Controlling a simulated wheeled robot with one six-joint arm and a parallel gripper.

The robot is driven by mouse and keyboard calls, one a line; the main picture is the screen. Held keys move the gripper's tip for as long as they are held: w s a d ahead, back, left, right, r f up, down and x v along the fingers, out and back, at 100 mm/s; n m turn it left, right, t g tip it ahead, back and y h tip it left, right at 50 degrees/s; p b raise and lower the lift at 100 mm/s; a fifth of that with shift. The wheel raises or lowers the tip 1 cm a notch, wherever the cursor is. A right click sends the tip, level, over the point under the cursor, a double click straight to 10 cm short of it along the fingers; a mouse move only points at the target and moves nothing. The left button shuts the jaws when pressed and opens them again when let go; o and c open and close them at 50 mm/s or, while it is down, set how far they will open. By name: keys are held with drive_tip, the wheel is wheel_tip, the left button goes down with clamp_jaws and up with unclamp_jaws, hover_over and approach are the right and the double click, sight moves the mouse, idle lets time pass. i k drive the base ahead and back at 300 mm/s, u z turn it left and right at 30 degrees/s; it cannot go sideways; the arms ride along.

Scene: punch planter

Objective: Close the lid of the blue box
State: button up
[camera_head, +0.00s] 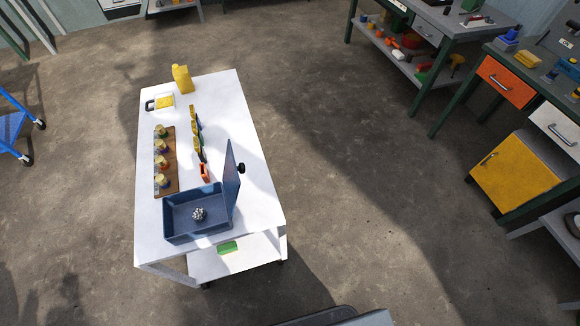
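The blue box (184,226) sits near the front end of the white table. Its lid (232,181) stands up along the box's right side, roughly upright, so the box is open. A dark round knob (241,168) sticks out from the right face of the lid. A small grey-white speckled object (199,214) lies inside the box. My gripper is not in view.
The white table (252,205) also holds a brown board (166,185) with several jars, a row of upright coloured items (197,130), an orange item (204,172) and a yellow canister (182,78). Workbenches stand at the right. The floor (340,180) between is clear.

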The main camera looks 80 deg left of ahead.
sight(231, 184)
drive_tip(key=i, duration=1.9)
drive_tip(key=u, duration=4.6)
drive_tip(key=i, duration=1)
drive_tip(key=z, duration=0.5)
drive_tip(key=k, duration=0.4)
drive_tip(key=u, duration=0.6)
drive_tip(key=i, duration=0.55)
